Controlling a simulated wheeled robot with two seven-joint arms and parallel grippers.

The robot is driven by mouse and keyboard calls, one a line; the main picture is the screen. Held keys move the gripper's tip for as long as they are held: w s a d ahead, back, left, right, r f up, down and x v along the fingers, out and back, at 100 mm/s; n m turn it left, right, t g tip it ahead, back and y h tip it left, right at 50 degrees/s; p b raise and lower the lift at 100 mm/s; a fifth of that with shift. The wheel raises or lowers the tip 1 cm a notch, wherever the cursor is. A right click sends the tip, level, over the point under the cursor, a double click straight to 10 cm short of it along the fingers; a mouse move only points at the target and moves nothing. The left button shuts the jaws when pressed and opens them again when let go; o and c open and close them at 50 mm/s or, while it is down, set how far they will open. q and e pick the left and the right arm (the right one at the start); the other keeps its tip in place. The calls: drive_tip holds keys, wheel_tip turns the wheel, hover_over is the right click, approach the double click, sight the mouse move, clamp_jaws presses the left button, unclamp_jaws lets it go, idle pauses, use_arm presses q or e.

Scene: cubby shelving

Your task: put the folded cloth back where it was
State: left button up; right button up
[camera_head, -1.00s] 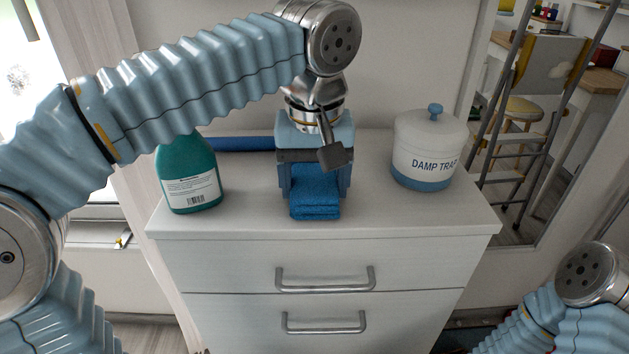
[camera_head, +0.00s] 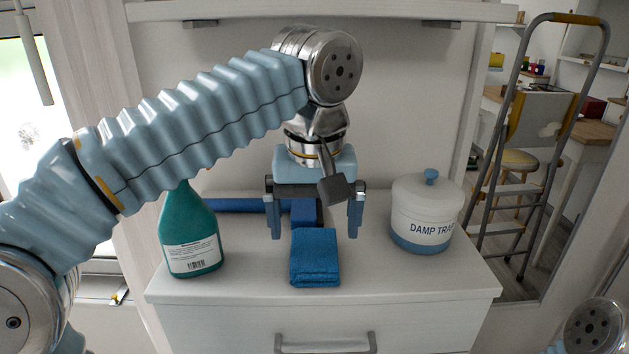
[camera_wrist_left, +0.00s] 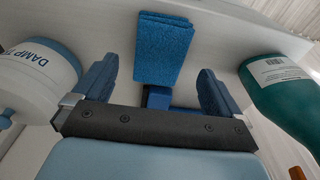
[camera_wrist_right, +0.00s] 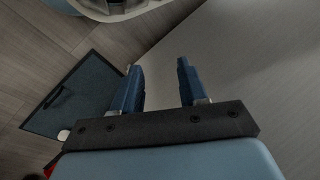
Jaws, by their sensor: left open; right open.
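The blue folded cloth (camera_head: 315,262) lies flat on the white cabinet top (camera_head: 400,278), close to its front edge and about mid-width. It also shows in the left wrist view (camera_wrist_left: 163,48), beyond the fingertips. My left gripper (camera_head: 314,237) is open and empty, its fingers spread wider than the cloth. It hangs above and behind the cloth, apparently not touching it. My right gripper (camera_wrist_right: 160,68) is open and empty in the right wrist view, away from the cloth; the head view shows only part of my right arm at the lower right.
A teal bottle (camera_head: 190,235) stands left of the cloth. A white "DAMP TRAP" jar (camera_head: 425,210) with a blue lid knob stands to the right. A blue roll-like object (camera_head: 238,205) lies behind, partly hidden by my left gripper. A wall shelf (camera_head: 400,11) is above.

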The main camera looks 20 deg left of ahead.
sight(315, 255)
use_arm(q)
wheel_tip(315, 255, up, 7)
drive_tip(key=p, duration=0.1)
drive_tip(key=shift+s, duration=0.4)
